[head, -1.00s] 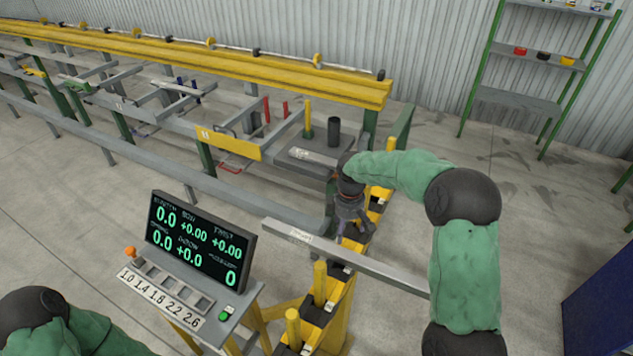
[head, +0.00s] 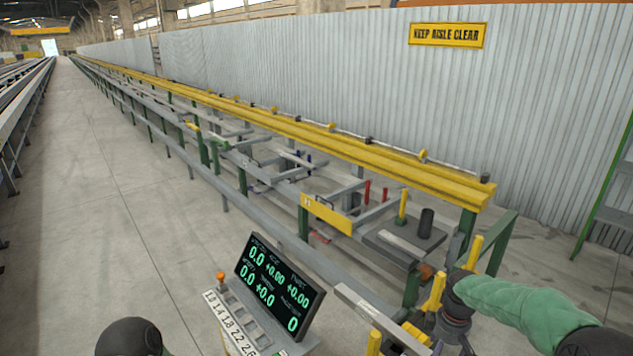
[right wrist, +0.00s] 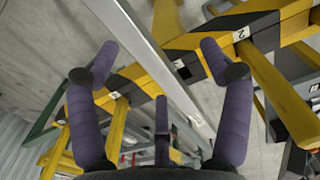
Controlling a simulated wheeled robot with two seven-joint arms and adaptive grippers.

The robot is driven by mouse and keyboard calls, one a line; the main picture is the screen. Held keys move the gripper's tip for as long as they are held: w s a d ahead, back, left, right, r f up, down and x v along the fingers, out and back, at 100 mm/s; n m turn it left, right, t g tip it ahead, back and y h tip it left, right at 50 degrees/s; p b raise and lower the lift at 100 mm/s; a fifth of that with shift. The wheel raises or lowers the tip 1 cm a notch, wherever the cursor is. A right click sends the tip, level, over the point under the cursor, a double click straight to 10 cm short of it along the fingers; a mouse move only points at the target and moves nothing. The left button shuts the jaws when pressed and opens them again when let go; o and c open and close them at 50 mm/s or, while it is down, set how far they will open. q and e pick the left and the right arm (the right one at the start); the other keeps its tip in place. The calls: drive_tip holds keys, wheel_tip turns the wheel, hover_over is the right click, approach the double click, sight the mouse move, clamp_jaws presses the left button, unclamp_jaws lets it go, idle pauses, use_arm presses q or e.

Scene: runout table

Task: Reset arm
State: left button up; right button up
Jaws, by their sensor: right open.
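The bar (head: 372,318) also shows at the bottom of the head view, left of my green right arm. In the head view the right gripper's fingers are cut off by the bottom edge. Of my left arm only a dark joint shows at the bottom edge; its gripper is out of view.
A control console (head: 280,285) stands left of the bar. The yellow and grey runout table (head: 390,162) stretches to the far left before a corrugated wall (head: 350,80). Yellow-and-black stand beams (right wrist: 255,30) lie close beyond the right gripper. The aisle floor (head: 110,210) is clear.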

drive_tip(key=s+a+f+m+y, duration=0.2)
drive_tip(key=s+a+f, duration=0.2)
drive_tip(key=a+f, duration=0.65)
drive_tip(key=s+a+f+m+y, duration=0.1)
drive_tip(key=s+a+f+m, duration=0.3)
drive_tip(key=s, duration=0.6)
drive_tip(key=s+a+f+m+y, duration=0.1)
drive_tip(key=s+a+f+m, duration=0.3)
drive_tip(key=s+a+f, duration=0.4)
wheel_tip(320, 180, down, 3)
drive_tip(key=s, duration=0.3)
drive_tip(key=shift+a+f+m, duration=0.15)
drive_tip(key=shift+m, duration=0.15)
